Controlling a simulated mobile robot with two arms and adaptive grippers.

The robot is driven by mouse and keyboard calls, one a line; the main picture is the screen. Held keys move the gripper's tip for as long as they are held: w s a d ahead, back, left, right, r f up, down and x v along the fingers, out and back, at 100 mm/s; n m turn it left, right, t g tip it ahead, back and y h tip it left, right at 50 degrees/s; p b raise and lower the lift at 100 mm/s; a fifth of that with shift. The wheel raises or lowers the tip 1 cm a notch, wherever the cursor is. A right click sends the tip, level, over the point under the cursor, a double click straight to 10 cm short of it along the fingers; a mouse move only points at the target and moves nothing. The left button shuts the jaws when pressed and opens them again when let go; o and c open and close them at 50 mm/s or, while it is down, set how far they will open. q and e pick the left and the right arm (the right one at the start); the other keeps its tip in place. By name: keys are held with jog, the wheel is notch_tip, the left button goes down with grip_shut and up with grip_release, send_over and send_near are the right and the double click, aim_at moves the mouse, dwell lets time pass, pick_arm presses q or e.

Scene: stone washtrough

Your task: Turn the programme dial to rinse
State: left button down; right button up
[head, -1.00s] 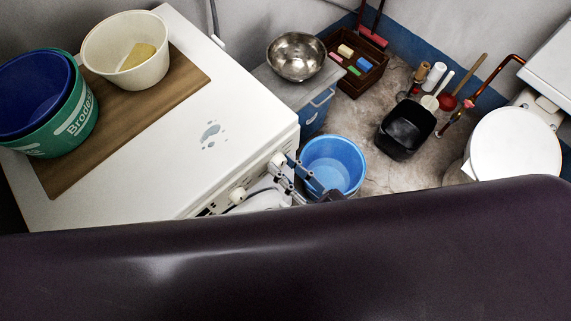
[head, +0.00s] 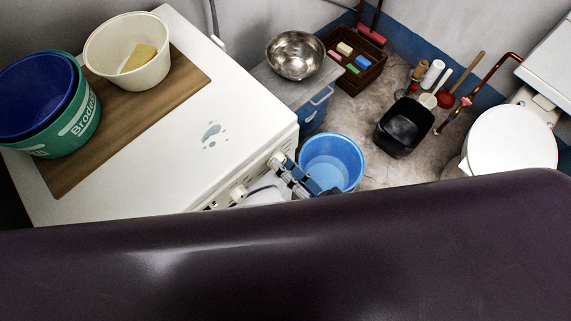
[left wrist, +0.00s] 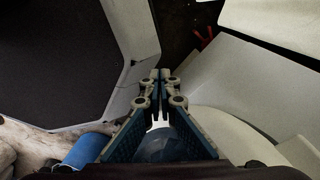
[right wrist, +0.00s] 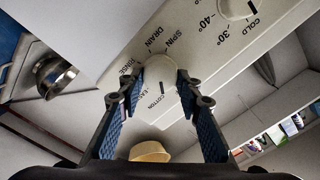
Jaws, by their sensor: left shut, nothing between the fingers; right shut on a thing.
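The programme dial (right wrist: 158,70) is a round cream knob on the washing machine's panel in the right wrist view. Labels COTTON, EASY, RINSE, DRAIN and SPIN are printed around it. A short dark mark on the knob is on the side towards COTTON. My right gripper (right wrist: 160,87) is shut on the dial, one finger on each side. In the head view the right gripper (head: 294,178) is at the machine's front, beside the dial (head: 277,161). My left gripper (left wrist: 159,78) is shut and empty in the left wrist view; the head view does not show it.
The temperature dial (right wrist: 237,8) is close by on the same panel. The white washing machine (head: 150,190) carries a wooden board, buckets and a cream tub (head: 110,60). A blue bucket (head: 332,160) stands on the floor near the right gripper. A dark body hides the lower head view.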

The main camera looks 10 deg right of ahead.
jog(key=o, duration=1.2)
jog(key=shift+c, duration=0.2)
jog(key=shift+s+d, duration=0.1)
jog(key=v, duration=1.2)
